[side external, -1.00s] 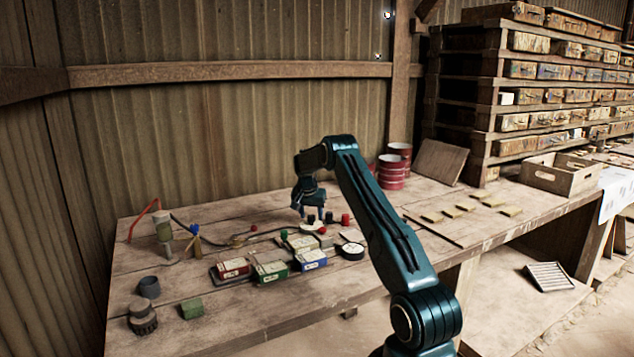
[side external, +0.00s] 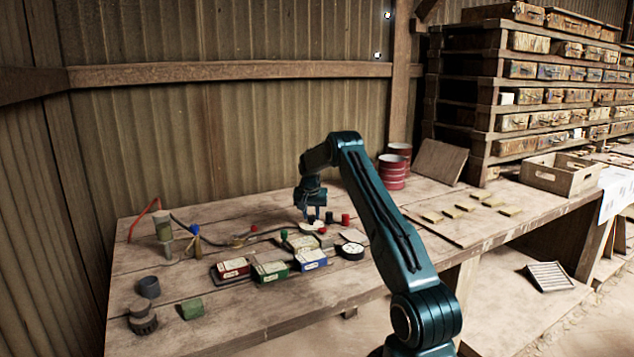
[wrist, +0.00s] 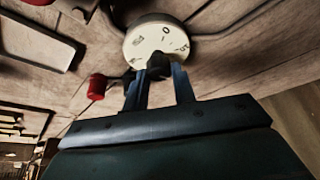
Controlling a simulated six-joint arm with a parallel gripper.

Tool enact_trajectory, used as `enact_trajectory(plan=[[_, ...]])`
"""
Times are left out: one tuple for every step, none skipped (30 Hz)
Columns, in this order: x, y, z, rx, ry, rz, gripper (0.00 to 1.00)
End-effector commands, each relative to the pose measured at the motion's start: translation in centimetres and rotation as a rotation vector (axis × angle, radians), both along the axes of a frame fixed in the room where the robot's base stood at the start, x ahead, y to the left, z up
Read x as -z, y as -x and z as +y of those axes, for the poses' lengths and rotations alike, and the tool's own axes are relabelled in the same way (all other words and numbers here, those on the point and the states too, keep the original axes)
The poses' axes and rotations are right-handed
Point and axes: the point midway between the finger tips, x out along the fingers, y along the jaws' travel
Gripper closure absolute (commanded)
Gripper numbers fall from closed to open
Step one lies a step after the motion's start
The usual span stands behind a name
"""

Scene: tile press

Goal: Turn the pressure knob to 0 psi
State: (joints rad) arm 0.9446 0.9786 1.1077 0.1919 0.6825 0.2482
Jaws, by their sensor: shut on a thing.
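The pressure knob (wrist: 158,64) is a small dark knob at the edge of a round white dial (wrist: 150,38) with dark numbers, in the wrist view. My gripper (wrist: 160,74) has its two fingers at the knob, one on each side, and is shut on it. The dial's figures are too small and tilted to read surely, so I cannot tell the setting. In the side view my gripper (side external: 317,215) points down over the white dial (side external: 311,227) on the bench; the fingers hide the knob there.
A red cap (wrist: 96,86) stands left of my fingers in the wrist view. In the side view, red, green and blue boxes (side external: 271,270) and a black round gauge (side external: 350,251) lie in front of the dial. Red tins (side external: 391,180) stand behind.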

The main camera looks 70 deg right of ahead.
Motion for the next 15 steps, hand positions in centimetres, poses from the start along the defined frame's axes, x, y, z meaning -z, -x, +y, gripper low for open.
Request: enact_trajectory(plan=[[-0.13,0.07,-0.09,-0.033,0.002,-0.002,0.96],[-0.11,0.09,-0.07,-0.057,0.002,-0.002,0.96],[-0.12,0.07,-0.08,-0.09,0.001,-0.002,0.96],[-0.14,0.07,-0.09,-0.115,0.003,-0.002,0.96],[-0.16,0.09,-0.11,-0.142,0.002,-0.003,0.96],[-0.17,0.11,-0.14,-0.177,0.003,-0.003,0.96],[-0.17,0.14,-0.16,-0.205,0.003,-0.003,0.96],[-0.18,0.12,-0.15,-0.233,0.003,-0.003,0.96],[-0.18,0.13,-0.15,-0.271,0.003,-0.002,0.96],[-0.17,0.13,-0.15,-0.3,0.003,-0.004,0.96],[-0.17,0.16,-0.18,-0.329,0.003,-0.003,0.96],[-0.17,0.18,-0.19,-0.366,0.003,-0.002,0.96],[-0.17,0.17,-0.2,-0.396,0.004,-0.003,0.96],[-0.17,0.16,-0.2,-0.424,0.004,-0.002,0.96],[-0.18,0.15,-0.21,-0.463,0.004,-0.003,0.96]])
